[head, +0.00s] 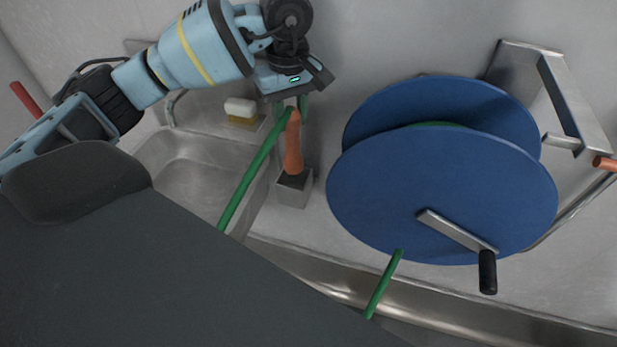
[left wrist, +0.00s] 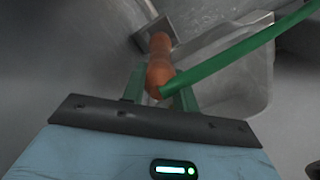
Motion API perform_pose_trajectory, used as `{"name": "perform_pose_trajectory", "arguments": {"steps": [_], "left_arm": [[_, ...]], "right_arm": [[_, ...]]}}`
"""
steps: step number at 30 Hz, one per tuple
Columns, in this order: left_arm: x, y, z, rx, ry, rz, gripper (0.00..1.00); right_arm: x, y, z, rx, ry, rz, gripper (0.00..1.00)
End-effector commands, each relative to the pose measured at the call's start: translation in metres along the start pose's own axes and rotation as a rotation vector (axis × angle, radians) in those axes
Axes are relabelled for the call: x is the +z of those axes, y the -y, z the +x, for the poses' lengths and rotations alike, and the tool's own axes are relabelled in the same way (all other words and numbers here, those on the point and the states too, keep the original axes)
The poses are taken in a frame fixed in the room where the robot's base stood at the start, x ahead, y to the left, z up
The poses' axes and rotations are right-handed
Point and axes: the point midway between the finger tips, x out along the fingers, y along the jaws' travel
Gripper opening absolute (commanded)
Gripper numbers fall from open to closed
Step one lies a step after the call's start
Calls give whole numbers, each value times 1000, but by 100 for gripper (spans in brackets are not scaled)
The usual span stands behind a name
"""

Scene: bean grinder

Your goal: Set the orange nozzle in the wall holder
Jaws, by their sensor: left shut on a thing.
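The orange nozzle (head: 293,150) stands nearly upright, its lower end at the dark opening of the grey box-shaped wall holder (head: 293,192). I cannot tell how deep the tip sits in it. A green hose (head: 240,190) runs from the nozzle's top end down to the left. My left gripper (head: 291,106) is shut on the nozzle's upper end, above the holder. In the left wrist view, the nozzle (left wrist: 160,62) lies between the fingers and points away to the holder (left wrist: 152,29). My right gripper is not in view.
A big blue hose reel (head: 440,190) with a crank handle (head: 487,272) stands right of the holder. A metal sink (head: 190,165) lies to the left, with a yellow and white sponge (head: 240,110) behind it. My dark body fills the lower left.

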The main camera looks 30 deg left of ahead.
Motion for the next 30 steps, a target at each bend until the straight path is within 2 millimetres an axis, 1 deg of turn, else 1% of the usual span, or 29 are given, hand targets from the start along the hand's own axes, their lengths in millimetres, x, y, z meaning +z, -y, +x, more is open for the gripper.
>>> {"name": "perform_pose_trajectory", "arguments": {"steps": [5,8,11,15,18,21,26,30], "left_arm": [[0,0,-1,1,-1,0,0],[0,0,4,0,0,0,0],[0,1,18,-2,1,0,0],[0,1,42,-1,1,-1,0],[0,0,55,1,1,-1,0],[0,0,61,1,0,-1,0],[0,0,63,2,0,0,0],[0,1,74,-2,1,0,0]], "right_arm": [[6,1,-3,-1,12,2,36],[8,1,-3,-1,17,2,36],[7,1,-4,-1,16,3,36],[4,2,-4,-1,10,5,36],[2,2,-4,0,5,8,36],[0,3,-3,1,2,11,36],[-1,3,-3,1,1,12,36],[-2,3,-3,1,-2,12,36]]}}
